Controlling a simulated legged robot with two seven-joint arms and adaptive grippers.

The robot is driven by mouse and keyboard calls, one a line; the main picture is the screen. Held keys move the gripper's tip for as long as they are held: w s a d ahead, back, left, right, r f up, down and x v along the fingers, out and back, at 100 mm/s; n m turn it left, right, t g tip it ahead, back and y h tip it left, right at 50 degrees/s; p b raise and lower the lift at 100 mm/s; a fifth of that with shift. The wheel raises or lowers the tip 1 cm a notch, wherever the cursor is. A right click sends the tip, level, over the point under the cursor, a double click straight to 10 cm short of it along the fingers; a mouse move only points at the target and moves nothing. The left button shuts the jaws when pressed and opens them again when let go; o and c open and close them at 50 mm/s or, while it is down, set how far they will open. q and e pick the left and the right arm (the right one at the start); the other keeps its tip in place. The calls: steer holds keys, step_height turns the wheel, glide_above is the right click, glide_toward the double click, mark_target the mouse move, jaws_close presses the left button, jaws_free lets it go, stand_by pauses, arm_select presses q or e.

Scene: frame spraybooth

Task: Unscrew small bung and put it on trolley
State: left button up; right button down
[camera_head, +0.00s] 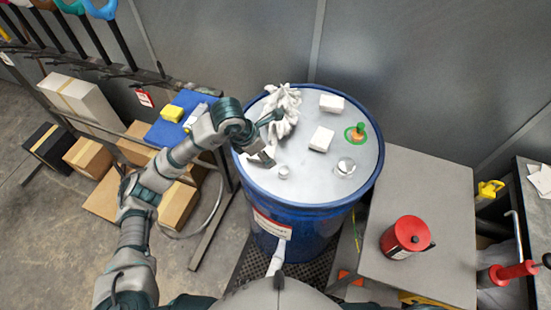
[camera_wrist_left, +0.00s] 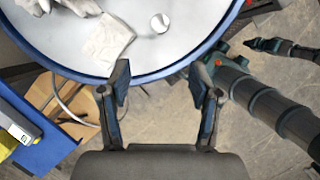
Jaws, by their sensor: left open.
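The small bung (camera_head: 284,172) is a pale round cap near the front left of the drum's grey lid. It also shows near the top of the left wrist view (camera_wrist_left: 159,22). A larger silvery bung (camera_head: 345,167) sits to its right. My left gripper (camera_head: 270,138) is over the left of the blue drum (camera_head: 310,210) in the head view. Its fingers (camera_wrist_left: 159,85) are spread and empty, apart from the bung. A grey-topped stand (camera_head: 450,215), right of the drum, may be the trolley; I cannot tell for sure. My right gripper is not clearly visible.
White gloves (camera_head: 284,105), two white boxes (camera_head: 322,138) and a green ring (camera_head: 355,133) lie on the lid. A red can (camera_head: 406,236) stands on the grey top, which has bare room. A blue surface (camera_head: 165,134) with a yellow block is at left.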

arm_select(q)
glide_above(283, 171)
steer(key=a, duration=0.2)
step_height(283, 171, down, 7)
steer(key=f, duration=0.4)
steer(key=d+f+p, duration=0.1)
steer(key=f, duration=0.1)
steer(key=shift+w+f, duration=0.15)
steer(key=shift+f, duration=0.1)
steer(key=shift+d+f, duration=0.15)
steer(key=shift+f, duration=0.1)
steer(key=shift+d+f, duration=0.1)
steer(key=shift+d, duration=0.45)
steer(key=shift+c, duration=0.4)
steer(key=c, duration=0.4)
steer(key=shift+a, duration=0.25)
steer(key=c, duration=0.7)
steer(key=o, duration=0.5)
steer(key=shift+c, duration=0.2)
steer(key=c, duration=0.4)
steer(key=shift+n+p, duration=0.3)
steer(key=shift+n, duration=0.5)
steer(key=shift+n+t+y, duration=0.5)
steer(key=shift+n+y, duration=0.1)
steer(key=shift+n, duration=0.6)
steer(key=shift+f+n, duration=0.1)
steer(key=shift+n, duration=0.2)
